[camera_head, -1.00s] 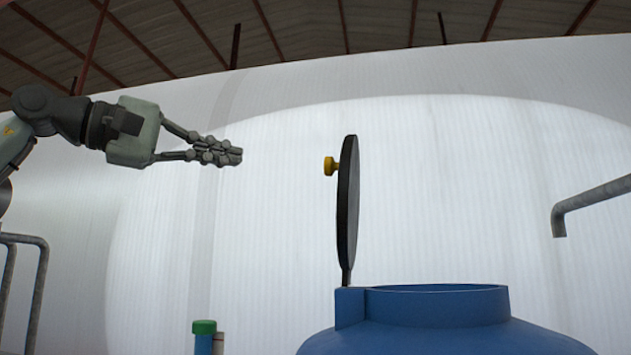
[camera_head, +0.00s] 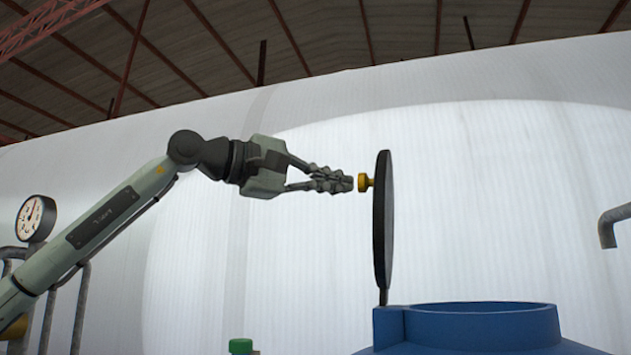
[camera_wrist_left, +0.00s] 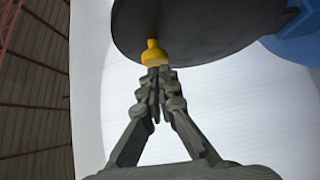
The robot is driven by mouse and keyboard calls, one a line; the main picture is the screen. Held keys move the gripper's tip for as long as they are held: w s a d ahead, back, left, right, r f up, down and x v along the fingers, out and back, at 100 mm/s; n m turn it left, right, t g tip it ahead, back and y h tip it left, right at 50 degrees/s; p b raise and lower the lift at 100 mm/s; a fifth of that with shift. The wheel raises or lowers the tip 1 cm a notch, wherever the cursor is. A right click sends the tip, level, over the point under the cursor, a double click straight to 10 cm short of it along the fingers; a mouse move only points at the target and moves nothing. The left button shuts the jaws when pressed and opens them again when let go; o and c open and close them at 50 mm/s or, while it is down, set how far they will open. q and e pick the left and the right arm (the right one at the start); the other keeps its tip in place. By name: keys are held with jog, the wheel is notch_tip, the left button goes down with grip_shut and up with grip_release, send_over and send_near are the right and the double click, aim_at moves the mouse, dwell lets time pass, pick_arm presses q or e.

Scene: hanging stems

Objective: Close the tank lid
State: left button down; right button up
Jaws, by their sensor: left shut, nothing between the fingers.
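The black tank lid (camera_head: 382,225) stands upright, edge-on, at the left side of the opening of the blue tank (camera_head: 480,325). My right gripper is not in view.
A green-capped object (camera_head: 241,346) stands low, left of the tank. A round gauge (camera_head: 36,218) and grey pipes (camera_head: 80,305) are at the far left, and another grey pipe (camera_head: 612,225) is at the right edge. The air above the tank opening is clear.

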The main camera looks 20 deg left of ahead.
pick_arm(q)
jog(key=shift+d+r, duration=0.1)
jog(key=shift+d, duration=0.1)
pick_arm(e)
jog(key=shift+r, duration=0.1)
pick_arm(q)
jog(key=d+m+g+y+p, duration=0.1)
jog(key=d+p, duration=0.3)
jog(key=d, duration=0.8)
jog(key=d+f+m+g+y+p, duration=0.1)
jog(key=d+f+m+y, duration=0.2)
jog(key=d+f, duration=0.8)
jog(key=shift+d+f+g+y, duration=0.4)
jog(key=shift+d+y, duration=0.2)
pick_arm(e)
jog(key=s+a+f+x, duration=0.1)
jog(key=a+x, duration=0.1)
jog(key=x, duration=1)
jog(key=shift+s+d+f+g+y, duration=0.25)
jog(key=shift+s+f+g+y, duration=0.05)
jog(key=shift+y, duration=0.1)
